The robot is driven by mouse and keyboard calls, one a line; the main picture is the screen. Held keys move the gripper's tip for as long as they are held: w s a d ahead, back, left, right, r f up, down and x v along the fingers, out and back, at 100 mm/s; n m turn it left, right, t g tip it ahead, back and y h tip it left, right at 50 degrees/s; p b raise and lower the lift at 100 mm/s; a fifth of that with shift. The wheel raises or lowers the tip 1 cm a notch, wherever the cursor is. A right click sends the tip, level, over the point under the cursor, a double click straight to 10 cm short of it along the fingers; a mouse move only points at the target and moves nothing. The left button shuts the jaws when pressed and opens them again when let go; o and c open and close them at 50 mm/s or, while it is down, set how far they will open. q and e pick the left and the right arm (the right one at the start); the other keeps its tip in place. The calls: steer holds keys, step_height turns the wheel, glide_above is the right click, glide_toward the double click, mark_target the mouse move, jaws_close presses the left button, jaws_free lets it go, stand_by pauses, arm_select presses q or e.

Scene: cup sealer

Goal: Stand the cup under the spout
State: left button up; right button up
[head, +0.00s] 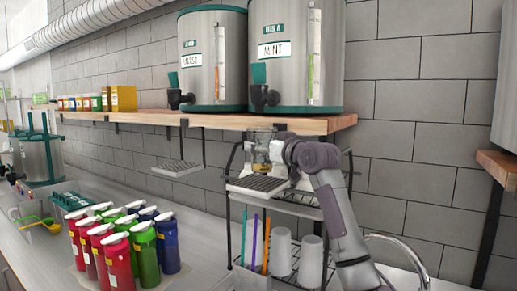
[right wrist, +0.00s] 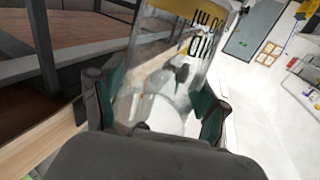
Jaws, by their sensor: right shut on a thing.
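The clear cup has a yellow band with dark lettering; it fills the middle of the right wrist view (right wrist: 165,75). My right gripper (right wrist: 160,100) is shut around its sides, a green pad on each side. In the head view the cup (head: 260,158) is partly hidden by my right gripper (head: 268,156). It is held over the slotted drip tray (head: 256,184), below the black spout (head: 263,97) of the MINT dispenser (head: 285,55). I cannot tell whether its base touches the tray. My left gripper is not in view.
A second dispenser (head: 207,60) stands left on the wooden shelf (head: 215,121), with another drip tray (head: 178,168) hanging below. A wire rack under my right arm holds upturned white cups (head: 311,262) and coloured straws (head: 254,240). Several coloured bottles (head: 118,262) stand on the counter.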

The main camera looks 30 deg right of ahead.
mark_target(259, 157)
steer(key=shift+w+r, duration=0.2)
steer(key=shift+w, duration=0.4)
steer(key=f, duration=0.1)
steer(key=f+p, duration=0.2)
steer(key=shift+w+a, duration=0.15)
steer(key=shift+w, duration=0.1)
steer(key=shift+f, duration=0.45)
steer(key=o, duration=1.1)
steer(key=shift+f, duration=0.1)
steer(key=shift+o, duration=0.2)
